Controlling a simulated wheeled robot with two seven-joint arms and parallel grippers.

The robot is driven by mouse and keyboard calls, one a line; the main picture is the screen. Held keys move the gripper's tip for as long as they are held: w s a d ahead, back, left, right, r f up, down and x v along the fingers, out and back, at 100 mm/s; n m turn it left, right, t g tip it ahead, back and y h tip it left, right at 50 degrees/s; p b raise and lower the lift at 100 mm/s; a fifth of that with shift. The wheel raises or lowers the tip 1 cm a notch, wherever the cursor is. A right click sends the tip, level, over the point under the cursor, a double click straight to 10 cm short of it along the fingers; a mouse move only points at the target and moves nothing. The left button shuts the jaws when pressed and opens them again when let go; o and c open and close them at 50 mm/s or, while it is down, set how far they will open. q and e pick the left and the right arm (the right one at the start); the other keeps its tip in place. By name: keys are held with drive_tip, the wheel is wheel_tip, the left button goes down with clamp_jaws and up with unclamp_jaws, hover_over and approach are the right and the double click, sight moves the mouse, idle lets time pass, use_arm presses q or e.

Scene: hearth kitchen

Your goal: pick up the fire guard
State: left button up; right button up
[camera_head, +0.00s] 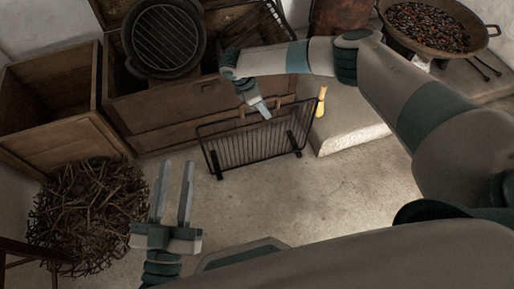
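The fire guard (255,146) is a black barred panel with dark feet, standing upright on the floor near the middle of the view. A brown piece shows along its top edge. My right gripper (262,108) reaches down from above to the guard's top edge. One pale finger shows there, overlapping the brown piece; whether it grips or only touches cannot be told. My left gripper (173,192) is open and empty, its two fingers apart, in front and to the left of the guard.
A bundle of twigs (88,215) lies at the left, below an open wooden box (50,100). A wooden chest (180,112) stands behind the guard. A stone ledge (345,125) with a yellow-handled tool (321,100) is right of it. The floor in front is clear.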

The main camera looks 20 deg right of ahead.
drive_tip(key=shift+d+f, duration=0.1)
drive_tip(key=shift+f, duration=0.15)
drive_tip(key=shift+f, duration=0.25)
idle(0.9)
clamp_jaws()
drive_tip(key=shift+w+r, duration=0.1)
